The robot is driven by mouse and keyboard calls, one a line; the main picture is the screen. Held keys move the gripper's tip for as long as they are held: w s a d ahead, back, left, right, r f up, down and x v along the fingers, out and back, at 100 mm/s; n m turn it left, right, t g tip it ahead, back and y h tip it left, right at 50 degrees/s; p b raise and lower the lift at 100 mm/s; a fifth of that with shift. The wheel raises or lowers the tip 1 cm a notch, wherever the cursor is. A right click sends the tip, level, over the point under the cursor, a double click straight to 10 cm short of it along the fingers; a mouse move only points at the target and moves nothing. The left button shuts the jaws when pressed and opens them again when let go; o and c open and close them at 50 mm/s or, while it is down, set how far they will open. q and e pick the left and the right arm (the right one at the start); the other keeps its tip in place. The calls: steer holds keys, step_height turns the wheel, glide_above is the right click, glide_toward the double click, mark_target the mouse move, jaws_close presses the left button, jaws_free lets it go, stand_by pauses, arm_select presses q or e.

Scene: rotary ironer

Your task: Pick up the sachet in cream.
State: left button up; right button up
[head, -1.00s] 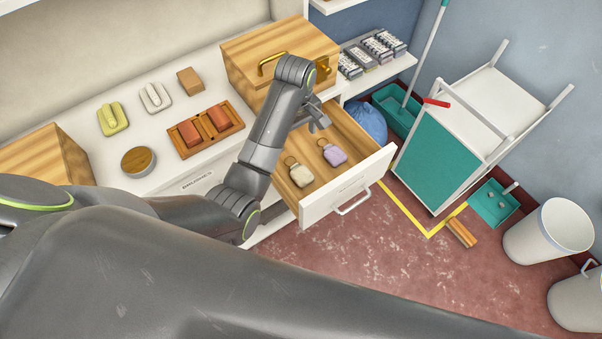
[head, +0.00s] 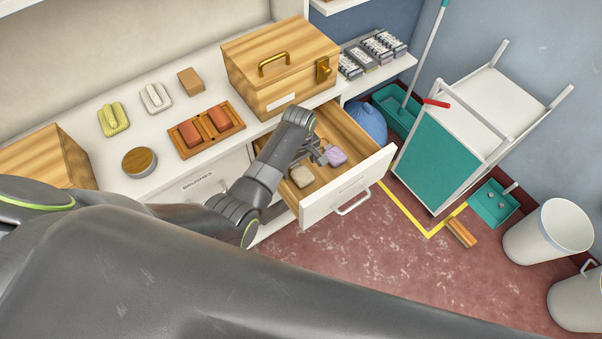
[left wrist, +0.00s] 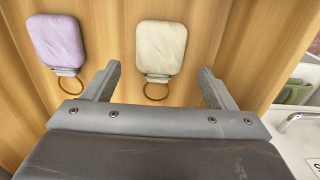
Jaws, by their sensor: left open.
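The cream sachet (head: 301,176) lies flat in the open wooden drawer, to the left of a lavender sachet (head: 335,156). In the left wrist view the cream sachet (left wrist: 161,48) has a ring on its near end, and the lavender sachet (left wrist: 57,44) lies to its left. My left gripper (head: 314,158) is over the drawer, near both sachets. In the left wrist view its two fingers (left wrist: 158,84) are spread and empty, with the cream sachet's ring end showing between them. The gap in height is hard to judge. My right gripper is not in view.
The drawer's white front (head: 347,191) and wooden sides surround the sachets. A wooden box (head: 285,62) with a brass handle stands on the counter behind. A white and teal cart (head: 445,150) stands to the right of the drawer.

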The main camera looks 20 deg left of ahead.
mark_target(298, 170)
arm_select(q)
steer(key=shift+f, duration=1.4)
steer(key=c, duration=1.1)
